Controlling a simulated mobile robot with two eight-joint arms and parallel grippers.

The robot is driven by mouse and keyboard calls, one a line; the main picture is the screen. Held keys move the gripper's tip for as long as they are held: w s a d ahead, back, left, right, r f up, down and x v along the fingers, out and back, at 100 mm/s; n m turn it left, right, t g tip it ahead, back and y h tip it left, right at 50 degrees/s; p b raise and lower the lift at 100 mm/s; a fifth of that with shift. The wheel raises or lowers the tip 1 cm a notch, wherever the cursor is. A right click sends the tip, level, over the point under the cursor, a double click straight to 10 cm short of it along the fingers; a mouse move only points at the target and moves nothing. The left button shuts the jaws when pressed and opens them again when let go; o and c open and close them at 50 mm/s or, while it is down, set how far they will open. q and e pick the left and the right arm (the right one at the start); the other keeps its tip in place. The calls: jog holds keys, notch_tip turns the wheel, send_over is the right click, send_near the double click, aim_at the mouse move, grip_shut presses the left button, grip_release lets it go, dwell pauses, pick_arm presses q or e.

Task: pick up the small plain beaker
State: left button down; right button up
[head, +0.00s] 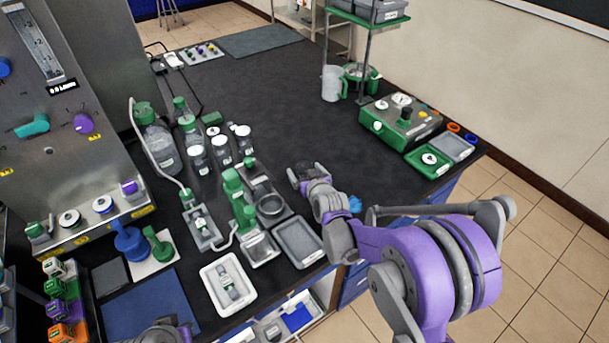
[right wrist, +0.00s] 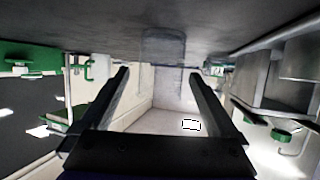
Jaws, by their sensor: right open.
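A clear, see-through vessel (right wrist: 162,48), which looks like the small plain beaker, shows in the right wrist view. It is beyond my fingertips and lies between their lines, against the dark bench top. That view is upside down, with the bench at the top. My right gripper (head: 305,174) is low over the bench in the head view, and its open jaws (right wrist: 160,85) are empty in the wrist view. I cannot make out the beaker clearly in the head view. A piece of my left arm shows at the bottom edge; its gripper is not visible.
Capped bottles (head: 222,150) and a green stand (head: 238,195) are left of my right gripper. A grey tray (head: 298,242) lies nearer the front edge. A white jug (head: 332,83) and a green device (head: 400,122) stand farther back. The bench middle (head: 270,100) is clear.

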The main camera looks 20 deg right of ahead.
jog(key=c, duration=1.4)
